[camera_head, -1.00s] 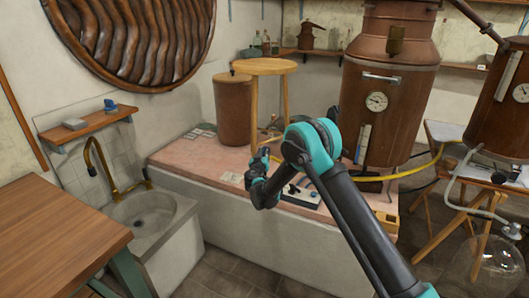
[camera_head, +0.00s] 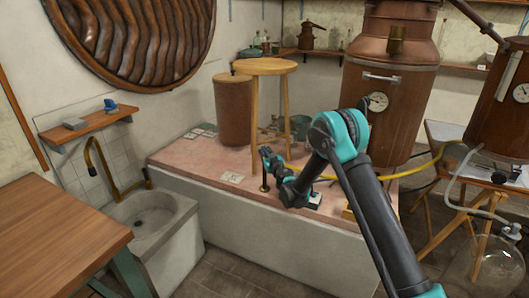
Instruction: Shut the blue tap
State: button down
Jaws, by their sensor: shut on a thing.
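My gripper (camera_head: 267,158) is small and partly turned away in the head view. It is over the pink-topped platform, beside a leg of the wooden stool. It looks shut on the upper part of a short, thin brass post (camera_head: 264,184) that stands on the platform. This post looks like the tap. Its handle is hidden by the jaws, so I cannot see its blue colour or how it is turned.
The round stool (camera_head: 258,66) stands close behind my gripper. A small panel (camera_head: 316,200) lies at the platform's front, partly behind my arm. The pink platform (camera_head: 195,160) is mostly bare at the left.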

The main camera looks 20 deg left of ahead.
jog(key=n+g+y, duration=0.2)
jog(key=g, duration=0.1)
jog(key=n+g+y, duration=0.2)
jog(key=shift+w+d+n+g, duration=0.15)
jog(key=shift+n+g, duration=0.15)
jog(key=shift+g, duration=0.1)
jog(key=shift+n+g+y, duration=0.55)
jog(key=shift+n+g, duration=0.5)
jog(key=shift+g, duration=0.5)
jog(key=shift+n+g+y, duration=0.55)
jog(key=shift+n+g, duration=0.5)
jog(key=shift+g, duration=0.5)
jog(key=c, duration=1.5)
grip_release()
jog(key=shift+a, duration=0.2)
jog(key=shift+o, duration=0.2)
jog(key=shift+d, duration=0.1)
jog(key=s+d, duration=0.1)
jog(key=d, duration=1)
jog(key=shift+d, duration=0.4)
